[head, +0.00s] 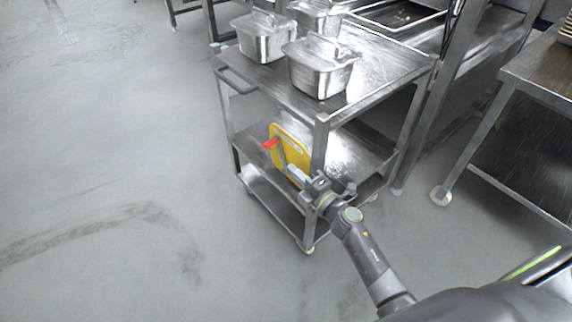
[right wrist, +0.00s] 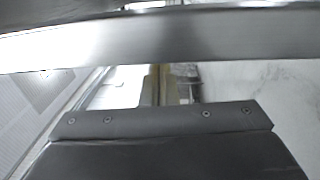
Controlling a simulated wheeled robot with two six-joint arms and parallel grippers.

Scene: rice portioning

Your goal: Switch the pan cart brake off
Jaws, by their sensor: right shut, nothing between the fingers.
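The steel pan cart (head: 322,118) stands in the middle of the head view. A yellow plate (head: 291,150) is mounted upright on its near side, and a grey lever with a red end (head: 270,144) lies across it, the red end toward the upper left. My right gripper (head: 299,176) is shut and empty, at the lower part of the yellow plate near the cart's corner post. Whether its fingertips touch the lever or plate cannot be told. In the right wrist view, a steel bar (right wrist: 160,38) crosses close in front and hides most of the plate. My left gripper is not in view.
Several lidded steel pans (head: 321,68) stand on the cart's top shelf. A steel table (head: 528,80) stands to the right, and steel racks are behind the cart. The grey floor (head: 110,160) on the left is clear.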

